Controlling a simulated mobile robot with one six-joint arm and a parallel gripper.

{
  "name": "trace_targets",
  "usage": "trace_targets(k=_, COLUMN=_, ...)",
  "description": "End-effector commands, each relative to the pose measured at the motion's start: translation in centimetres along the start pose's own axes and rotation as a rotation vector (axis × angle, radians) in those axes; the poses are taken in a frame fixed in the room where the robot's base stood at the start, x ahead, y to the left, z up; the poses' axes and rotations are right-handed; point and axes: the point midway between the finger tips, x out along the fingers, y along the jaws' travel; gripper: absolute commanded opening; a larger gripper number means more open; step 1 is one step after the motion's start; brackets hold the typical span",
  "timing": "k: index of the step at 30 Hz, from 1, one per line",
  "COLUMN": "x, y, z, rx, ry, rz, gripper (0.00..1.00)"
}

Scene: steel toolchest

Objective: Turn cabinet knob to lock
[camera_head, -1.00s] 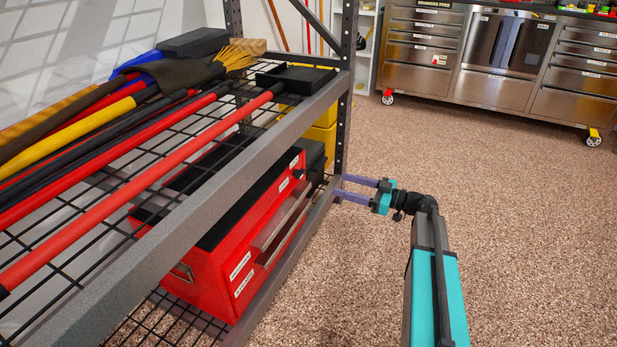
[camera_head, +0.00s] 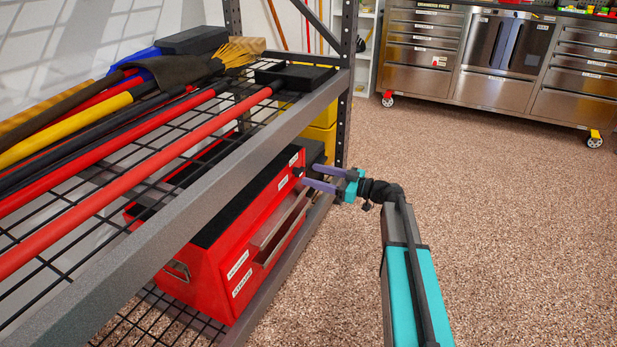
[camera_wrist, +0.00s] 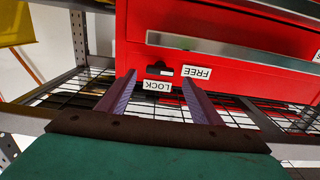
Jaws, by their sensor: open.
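The red toolchest (camera_head: 215,268) sits on the lower shelf of the rack in the head view, its front facing my arm; its red body (camera_wrist: 230,70) fills the top of the wrist view. The small black knob (camera_wrist: 158,71) is on its front, beside the upside-down FREE (camera_wrist: 197,72) and LOCK (camera_wrist: 157,86) labels. In the head view the knob (camera_head: 298,171) is a dark spot at the fingertips. My gripper (camera_head: 308,175) is open. In the wrist view its purple fingers (camera_wrist: 158,77) lie either side of the knob; contact cannot be told.
The rack's upper beam (camera_head: 200,210) and corner post (camera_head: 343,125) stand close to my gripper. Long-handled tools (camera_head: 130,190) lie on the upper shelf. The speckled floor (camera_head: 500,230) to the right is clear. A steel cabinet (camera_head: 500,60) stands at the back.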

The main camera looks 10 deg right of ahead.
Motion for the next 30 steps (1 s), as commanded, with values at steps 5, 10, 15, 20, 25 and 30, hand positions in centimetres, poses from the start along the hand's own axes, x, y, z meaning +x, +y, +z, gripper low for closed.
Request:
trace_targets(k=5, x=2.1, y=0.0, z=0.1, rx=-0.001, ry=0.0, rz=-0.001, gripper=0.59)
trace_targets(k=10, x=3.1, y=0.0, z=0.0, rx=-0.001, ry=0.0, rz=-0.001, gripper=0.59)
trace_targets(k=15, x=3.3, y=0.0, z=0.0, rx=-0.001, ry=0.0, rz=0.0, gripper=0.59)
trace_targets(k=20, x=3.2, y=0.0, z=0.0, rx=-0.001, ry=0.0, rz=0.0, gripper=0.59)
trace_targets(k=25, x=3.2, y=0.0, z=0.0, rx=-0.001, ry=0.0, rz=0.0, gripper=0.31)
trace_targets(k=30, x=3.2, y=0.0, z=0.0, rx=0.0, ry=0.0, rz=0.0, gripper=0.18)
